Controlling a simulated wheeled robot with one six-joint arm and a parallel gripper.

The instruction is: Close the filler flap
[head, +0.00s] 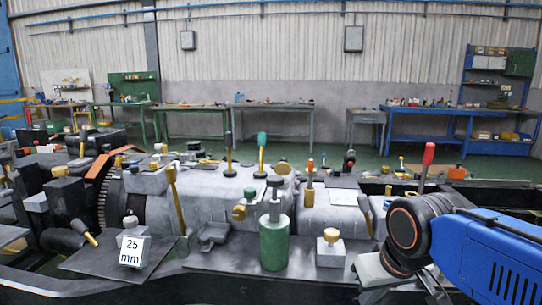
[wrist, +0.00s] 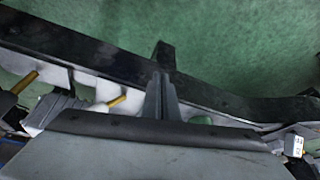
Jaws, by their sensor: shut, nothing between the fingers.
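In the head view a pale tan round neck or opening (head: 280,168) stands at the back of the grey engine block. It may be the filler, but I cannot clearly make out its flap or how far that is open. My gripper (wrist: 160,84) shows in the wrist view with its grey fingers together and nothing between them. It is over the dark chassis rail, with green floor beyond. In the head view my blue arm is at the right, and the fingers cannot be made out there.
A green cylinder (head: 274,243) stands at the front centre. A white block marked 25 mm (head: 133,249) is at the front left, also in the wrist view (wrist: 293,145). Upright levers, including a red-topped one (head: 427,162), crowd the engine. Workbenches line the back wall.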

